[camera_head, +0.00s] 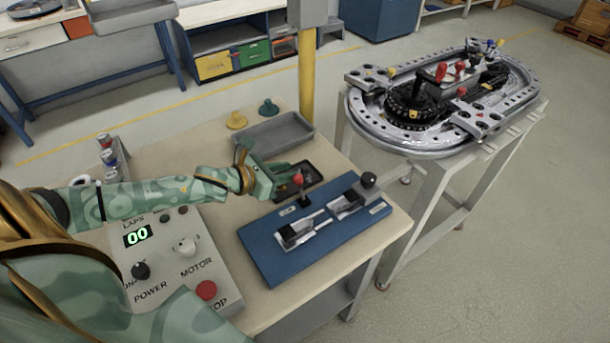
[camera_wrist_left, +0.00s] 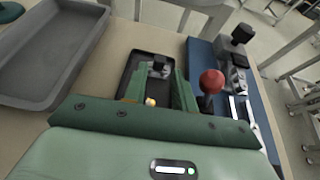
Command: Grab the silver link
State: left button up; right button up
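A small black tray (camera_head: 318,170) lies on the tan table, behind the blue board; it also shows in the wrist view (camera_wrist_left: 137,62). In the wrist view a small dark-and-silver piece (camera_wrist_left: 160,68) lies in it, probably the silver link, with a small yellow-white part (camera_wrist_left: 151,102) nearer the palm. My left gripper (camera_head: 286,176) reaches over the tray. In the wrist view its green fingers (camera_wrist_left: 159,80) are apart, one on each side of the piece. Contact cannot be seen. In the head view the gripper hides the piece. My right gripper is not in view.
A blue board (camera_head: 262,253) with metal clamps and a red-knobbed lever (camera_head: 298,180) is close beside the left gripper. A grey bin (camera_head: 292,124) stands behind. A control box (camera_head: 215,258) is in front. The ring track (camera_head: 385,143) stands on a separate stand at right.

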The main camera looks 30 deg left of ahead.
aim_at(303, 168)
pick_arm(q)
jog(key=x, duration=0.3)
jog(key=shift+f+b, duration=0.1)
jog(key=shift+b, duration=0.3)
jog(key=shift+w+d+f, duration=0.1)
jog(key=shift+w+d, duration=0.05)
jog(key=shift+w, duration=0.2)
jog(key=shift+c, duration=0.4)
grip_shut()
